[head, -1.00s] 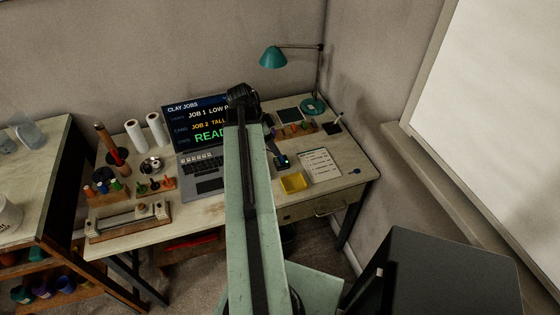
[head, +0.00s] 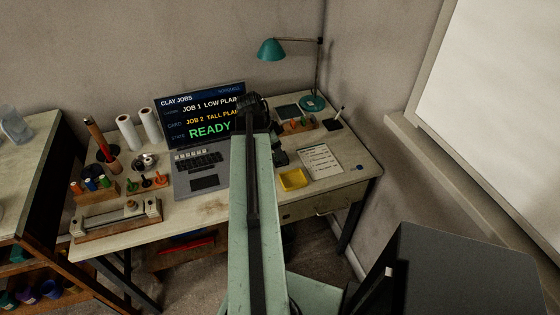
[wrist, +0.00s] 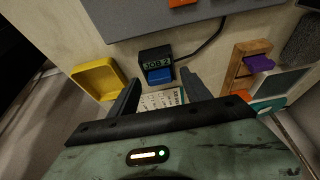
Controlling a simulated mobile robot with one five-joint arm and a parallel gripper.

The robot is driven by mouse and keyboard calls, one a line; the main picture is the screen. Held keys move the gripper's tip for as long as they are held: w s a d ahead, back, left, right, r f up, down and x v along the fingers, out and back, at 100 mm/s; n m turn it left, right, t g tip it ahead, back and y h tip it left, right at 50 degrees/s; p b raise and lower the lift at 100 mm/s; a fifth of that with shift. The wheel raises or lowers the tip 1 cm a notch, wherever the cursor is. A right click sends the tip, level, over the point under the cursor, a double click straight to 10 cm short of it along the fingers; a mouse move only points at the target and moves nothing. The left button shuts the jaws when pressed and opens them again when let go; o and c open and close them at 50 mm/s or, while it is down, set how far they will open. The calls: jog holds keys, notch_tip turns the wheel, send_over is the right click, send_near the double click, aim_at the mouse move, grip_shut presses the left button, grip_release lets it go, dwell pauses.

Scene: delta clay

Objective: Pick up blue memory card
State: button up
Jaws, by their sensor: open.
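The blue memory card (wrist: 159,75) sits at the front of a small black reader (wrist: 155,56) labelled JOB 2 in the wrist view. My gripper (wrist: 160,80) is open and empty. Its two dark fingers point towards the reader, one to each side of the card in the picture. I cannot tell how much gap is left between fingers and card.
A yellow tray (head: 293,179) and a printed sheet (head: 321,162) lie near the reader. A laptop (head: 203,144) is to the left, and a teal lamp (head: 271,49) stands behind. A wooden rack (wrist: 246,62) holds a purple piece. A small blue item (head: 358,168) lies near the desk's right edge.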

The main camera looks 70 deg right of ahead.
jog(key=shift+r, duration=0.1)
grip_shut()
notch_tip(320, 180, up, 10)
jog(key=p, duration=1)
